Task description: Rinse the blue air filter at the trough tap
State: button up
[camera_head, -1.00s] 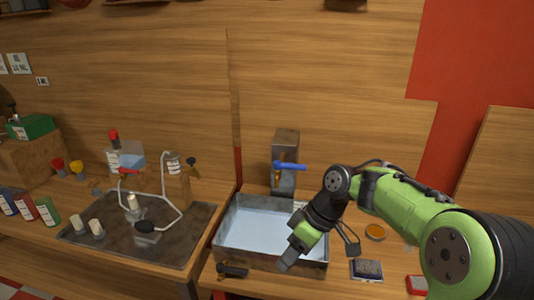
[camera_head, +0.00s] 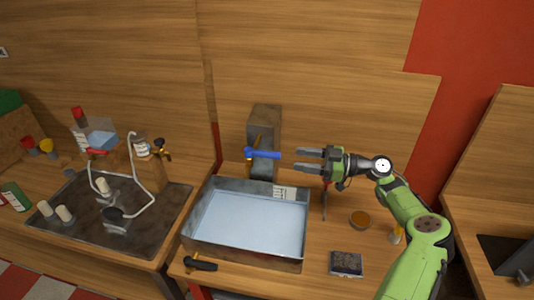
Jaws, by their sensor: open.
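The metal trough (camera_head: 284,257) stands on the wooden counter with a pale blue bottom. Its tap (camera_head: 264,118) is a grey block behind it with a blue lever handle (camera_head: 262,154). My gripper (camera_head: 308,160) is open and empty, its two fingers pointing left toward the lever, with a gap between them. A light blue block (camera_head: 102,141) sits among the bottles and tubing at the left; I cannot tell if it is the air filter. No other filter is clearly visible.
A dark tray (camera_head: 150,232) with tubing and white-topped pegs fills the left counter.

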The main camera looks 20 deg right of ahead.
aim_at(269, 155)
jog(key=p+x, duration=0.1)
jog(key=x, duration=0.9)
jog(key=shift+w+a, duration=0.2)
jog(key=shift+w, duration=0.05)
grip_shut()
